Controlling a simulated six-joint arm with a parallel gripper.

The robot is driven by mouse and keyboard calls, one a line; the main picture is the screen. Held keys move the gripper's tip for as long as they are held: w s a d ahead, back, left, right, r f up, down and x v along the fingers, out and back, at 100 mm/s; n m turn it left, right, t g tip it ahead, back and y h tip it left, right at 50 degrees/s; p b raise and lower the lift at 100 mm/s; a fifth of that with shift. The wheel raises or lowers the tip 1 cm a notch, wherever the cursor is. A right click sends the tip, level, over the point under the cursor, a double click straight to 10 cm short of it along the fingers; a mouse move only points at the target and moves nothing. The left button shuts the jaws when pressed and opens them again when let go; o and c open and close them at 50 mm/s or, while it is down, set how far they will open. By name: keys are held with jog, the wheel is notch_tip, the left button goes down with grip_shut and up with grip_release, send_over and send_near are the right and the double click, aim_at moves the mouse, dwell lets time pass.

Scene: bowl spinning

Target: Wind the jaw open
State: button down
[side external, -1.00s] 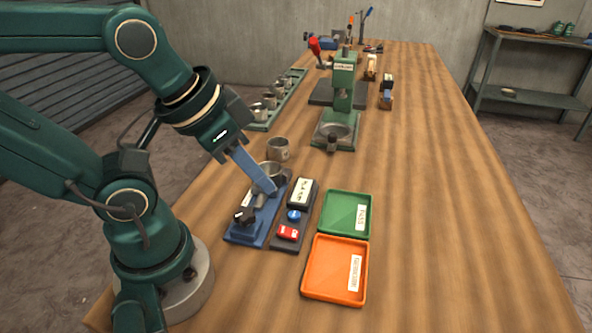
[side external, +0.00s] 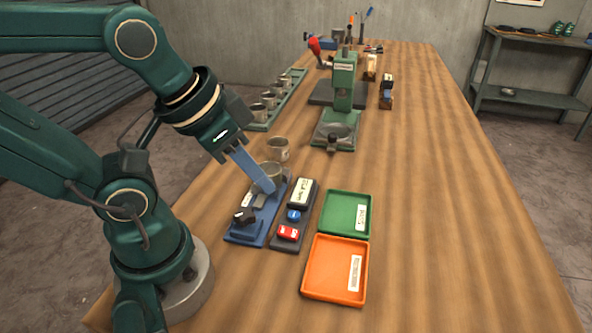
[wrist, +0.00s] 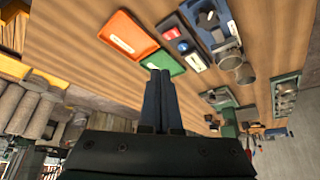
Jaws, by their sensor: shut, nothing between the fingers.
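A blue clamp fixture (side external: 258,224) stands on the bench near my arm, with a black winding knob (side external: 244,215) at its near end. A metal cup (side external: 268,170) stands at its far end, partly hidden behind my fingers, so the jaw gap there cannot be made out. My gripper (side external: 268,188) points down with its blue fingers shut and empty. In the side view the fingers overlap the cup. In the wrist view the fingertips (wrist: 160,75) are apart from the fixture (wrist: 222,42) and its knob (wrist: 208,18), which lie to the upper right.
A button panel (side external: 291,231) with blue and red buttons stands right of the fixture. A green tray (side external: 335,215) and an orange tray (side external: 325,270) lie beyond it. A loose cup (side external: 278,149), a green press (side external: 343,100) and a cup rack (side external: 258,125) stand farther back. The bench's right side is clear.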

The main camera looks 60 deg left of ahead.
dwell(0.3)
jog(key=c, duration=0.8)
grip_release()
jog(key=o, duration=0.5)
jog(key=shift+s+a+m, duration=0.1)
jog(key=shift+s+m, duration=0.05)
jog(key=shift+m, duration=0.25)
jog(key=m+g+y, duration=0.4)
jog(key=m+g, duration=0.4)
jog(key=m, duration=0.1)
send_over(246, 213)
jog(key=w+d, duration=0.2)
notch_tip(246, 213, down, 7)
jog(key=shift+s+x, duration=0.15)
jog(key=shift+x, duration=1.1)
jog(key=shift+s+x, duration=0.15)
jog(key=shift+x, duration=1.1)
jog(key=shift+d+h, duration=0.1)
jog(key=shift+h, duration=0.2)
jog(key=shift+r, duration=0.1)
grip_shut()
